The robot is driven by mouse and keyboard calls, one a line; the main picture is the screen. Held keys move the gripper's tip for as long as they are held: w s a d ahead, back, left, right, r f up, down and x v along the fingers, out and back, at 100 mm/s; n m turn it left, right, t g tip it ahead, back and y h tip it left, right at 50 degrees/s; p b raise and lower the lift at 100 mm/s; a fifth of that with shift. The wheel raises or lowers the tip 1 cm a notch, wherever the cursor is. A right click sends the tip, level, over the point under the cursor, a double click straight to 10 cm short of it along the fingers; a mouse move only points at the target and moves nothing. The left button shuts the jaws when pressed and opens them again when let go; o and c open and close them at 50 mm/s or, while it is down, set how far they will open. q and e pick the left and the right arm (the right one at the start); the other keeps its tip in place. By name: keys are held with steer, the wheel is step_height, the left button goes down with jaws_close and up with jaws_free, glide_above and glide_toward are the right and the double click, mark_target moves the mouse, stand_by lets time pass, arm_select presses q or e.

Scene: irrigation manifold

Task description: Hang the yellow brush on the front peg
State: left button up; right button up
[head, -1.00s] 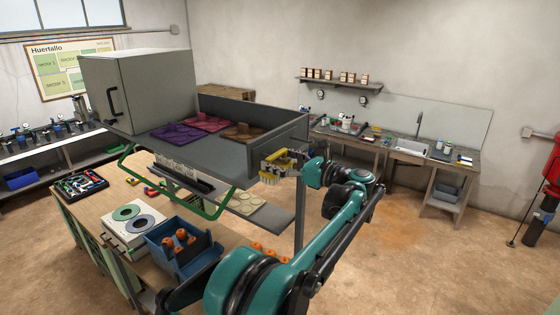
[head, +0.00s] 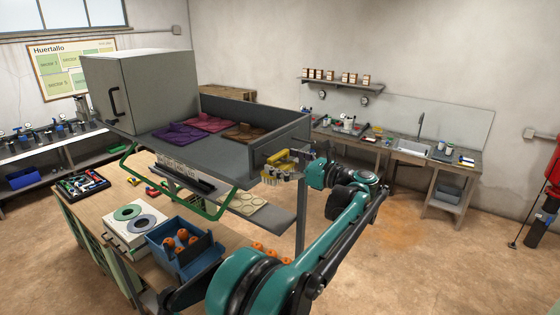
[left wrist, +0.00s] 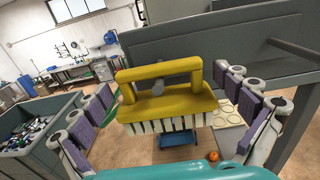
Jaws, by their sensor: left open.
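The yellow brush (head: 283,160) is at the right end panel (head: 281,139) of the grey shelf unit, bristles down. In the left wrist view, the brush (left wrist: 163,104) is level, and a short grey peg (left wrist: 176,78) shows through its handle loop. The handle appears to sit around the peg; I cannot tell whether its bar rests on it. My left gripper (head: 287,166) is open, with its purple-padded fingers on both sides of the brush, apart from it in the left wrist view. My right gripper is not in view.
The shelf holds purple (head: 182,135), pink (head: 208,122) and brown (head: 243,131) pieces. A green rail (head: 130,164) runs along its front. Below, the workbench carries a blue bin (head: 170,254) and a white box (head: 138,228).

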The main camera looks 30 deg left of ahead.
arm_select(q)
steer(key=w+d+m+t+h+b, duration=0.3)
steer(key=d+m+t+b, duration=0.9)
steer(key=d+m+t, duration=0.4)
steer(key=s+d+f+m+t+h+b, duration=0.1)
steer(key=s+d+f+m+h+b, duration=0.2)
steer(key=d+f+m+h+b, duration=0.5)
steer(key=s+d+f+m+t+h+b, duration=0.1)
steer(key=s+f+m+h+b, duration=0.2)
steer(key=f+m+h, duration=0.8)
steer(key=s+a+f+m+g+y+b, duration=0.1)
steer(key=s+f+m+g+b, duration=0.3)
steer(key=f, duration=1)
steer(key=s+a+f+m+g+y+b, duration=0.1)
steer(key=s+f+m+g+b, duration=0.3)
steer(key=s+f+m, duration=0.4)
steer(key=s+a+f+m+g+y+b, duration=0.1)
steer(key=s+f+m+g+b, duration=0.3)
steer(key=s+f, duration=1)
step_height(320, 180, down, 8)
steer(key=shift+r+m+y+b, duration=0.2)
steer(key=shift+m+y+b, duration=0.4)
steer(key=shift+m, duration=0.5)
